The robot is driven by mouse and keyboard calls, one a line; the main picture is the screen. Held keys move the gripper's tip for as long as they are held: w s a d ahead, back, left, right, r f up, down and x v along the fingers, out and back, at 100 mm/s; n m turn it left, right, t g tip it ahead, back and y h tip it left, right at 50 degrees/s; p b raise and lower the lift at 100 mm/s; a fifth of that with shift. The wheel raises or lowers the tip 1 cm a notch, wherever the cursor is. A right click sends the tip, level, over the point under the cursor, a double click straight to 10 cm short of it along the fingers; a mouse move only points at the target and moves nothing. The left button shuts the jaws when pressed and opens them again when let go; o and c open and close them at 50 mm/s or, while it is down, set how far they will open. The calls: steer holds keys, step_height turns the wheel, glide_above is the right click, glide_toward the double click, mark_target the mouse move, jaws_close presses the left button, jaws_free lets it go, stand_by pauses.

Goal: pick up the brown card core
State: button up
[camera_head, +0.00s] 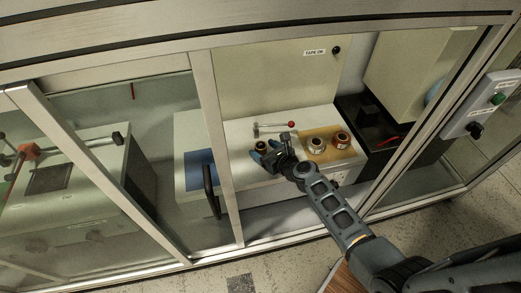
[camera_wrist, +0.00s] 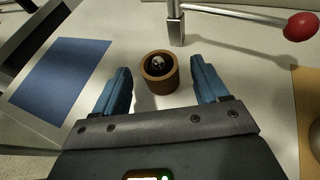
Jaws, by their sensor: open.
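The brown card core (camera_wrist: 158,82) is a short hollow ring standing upright on the white worktop, with a dark spindle-like part showing inside it. In the wrist view it sits between and slightly beyond the two blue fingers of my gripper (camera_wrist: 160,88), which are open and apart from it. In the head view the core (camera_head: 261,145) is small, next to my gripper (camera_head: 267,153). My arm reaches in from the lower right through the cabinet's opening.
A metal lever with a red knob (camera_wrist: 301,26) stands just behind the core. A blue mat (camera_wrist: 62,72) lies to the left. Two rolls (camera_head: 316,144) sit on a tan mat (camera_head: 325,155) to the right. The cabinet frame post (camera_head: 216,150) stands left of my arm.

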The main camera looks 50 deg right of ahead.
steer(key=shift+x, duration=0.95)
steer(key=c, duration=1)
